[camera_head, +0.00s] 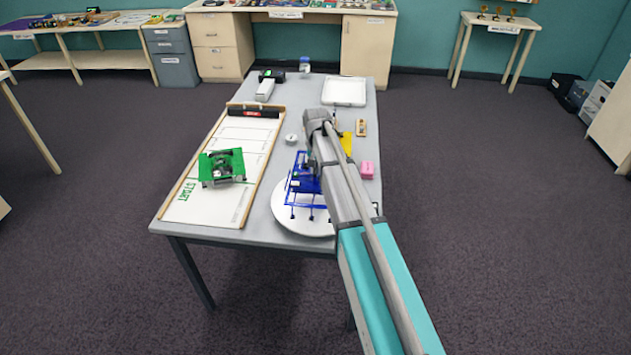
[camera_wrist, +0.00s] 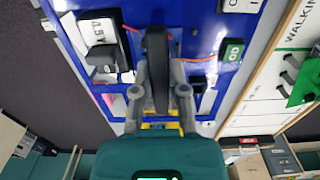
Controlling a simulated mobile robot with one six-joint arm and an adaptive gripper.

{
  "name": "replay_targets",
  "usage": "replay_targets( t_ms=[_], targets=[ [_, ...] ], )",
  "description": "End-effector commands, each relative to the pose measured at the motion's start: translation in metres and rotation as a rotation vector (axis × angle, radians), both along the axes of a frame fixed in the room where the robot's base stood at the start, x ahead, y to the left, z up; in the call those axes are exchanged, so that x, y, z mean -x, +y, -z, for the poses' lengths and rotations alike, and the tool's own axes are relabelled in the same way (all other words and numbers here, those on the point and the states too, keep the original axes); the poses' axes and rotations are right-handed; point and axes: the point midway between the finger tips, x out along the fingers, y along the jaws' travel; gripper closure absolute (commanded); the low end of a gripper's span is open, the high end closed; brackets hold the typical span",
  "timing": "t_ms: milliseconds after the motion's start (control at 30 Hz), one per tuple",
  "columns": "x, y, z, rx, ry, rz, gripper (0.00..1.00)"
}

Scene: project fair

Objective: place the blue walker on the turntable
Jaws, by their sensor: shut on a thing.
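The blue walker (camera_head: 304,186), a blue frame on thin legs, is over the round white turntable (camera_head: 302,228) at the table's near end. Its legs show against the disc; I cannot tell whether they touch it. My gripper is mostly hidden behind my arm in the head view. In the wrist view my gripper (camera_wrist: 157,40) is shut on the walker, whose blue plate (camera_wrist: 205,45) with white and green labelled parts fills the upper middle. Part of the walker's right side is hidden by my arm.
Left is a white track board (camera_head: 249,133) with a green walker (camera_head: 222,167). A small round puck (camera_head: 291,138) lies behind the turntable. A pink block (camera_head: 367,170) and a wooden piece (camera_head: 361,127) lie right. A white tray (camera_head: 344,91) is at the back.

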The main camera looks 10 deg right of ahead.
Motion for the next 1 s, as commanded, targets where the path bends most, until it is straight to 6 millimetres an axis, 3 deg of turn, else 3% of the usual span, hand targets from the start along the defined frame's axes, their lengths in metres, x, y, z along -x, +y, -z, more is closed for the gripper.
replay_targets(
  t_ms=[567, 1000],
  targets=[
    [-0.005, -0.002, 0.007, 0.0, 0.0, 0.0, 1.0],
    [-0.011, -0.006, 0.038, 0.0, 0.0, 0.0, 1.0]
  ],
)
